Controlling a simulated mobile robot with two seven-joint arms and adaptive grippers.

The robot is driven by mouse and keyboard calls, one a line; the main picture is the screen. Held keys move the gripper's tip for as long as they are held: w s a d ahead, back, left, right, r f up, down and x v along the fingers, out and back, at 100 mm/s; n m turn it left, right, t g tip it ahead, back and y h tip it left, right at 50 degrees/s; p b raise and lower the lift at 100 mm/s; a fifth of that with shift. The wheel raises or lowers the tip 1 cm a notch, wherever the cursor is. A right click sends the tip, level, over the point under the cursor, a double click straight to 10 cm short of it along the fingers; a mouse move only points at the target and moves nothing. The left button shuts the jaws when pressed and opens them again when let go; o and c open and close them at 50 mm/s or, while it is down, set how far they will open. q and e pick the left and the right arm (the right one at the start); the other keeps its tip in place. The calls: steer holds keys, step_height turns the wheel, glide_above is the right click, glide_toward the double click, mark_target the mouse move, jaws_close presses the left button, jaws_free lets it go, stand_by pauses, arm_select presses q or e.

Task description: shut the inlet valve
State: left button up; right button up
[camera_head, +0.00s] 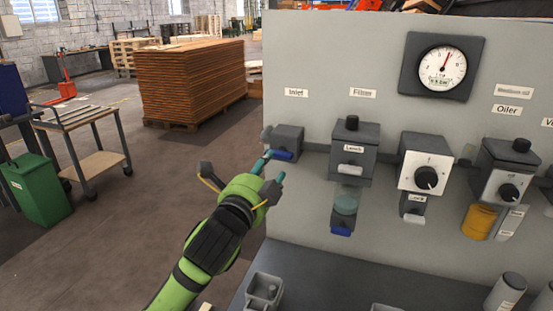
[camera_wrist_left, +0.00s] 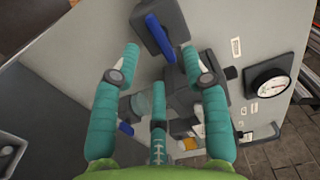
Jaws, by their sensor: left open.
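The inlet valve (camera_head: 289,139) is a dark grey block on the light panel under the "Inlet" label, with a blue lever (camera_head: 283,155) at its lower front. In the left wrist view the valve (camera_wrist_left: 172,16) is at the top, and its blue lever (camera_wrist_left: 160,38) slants down between the fingertips in the picture. My left gripper (camera_head: 269,172) is open, with teal fingers at the valve's lower left, close to the lever. I cannot tell whether a finger touches it. My right gripper is not in view.
Right of the valve are the filter unit (camera_head: 355,150), the regulator (camera_head: 426,163) and the oiler (camera_head: 507,170), with a gauge (camera_head: 442,68) above. A grey shelf (camera_head: 340,275) lies below. A cart (camera_head: 85,140) and a green bin (camera_head: 35,190) stand at left; the floor between is clear.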

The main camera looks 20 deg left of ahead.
mark_target(279, 155)
arm_select(q)
steer(key=w+p, duration=0.1)
steer(key=w, duration=0.5)
steer(key=shift+d+f, duration=0.1)
steer(key=shift+d, duration=0.05)
steer(key=shift+s, duration=0.1)
jaws_close()
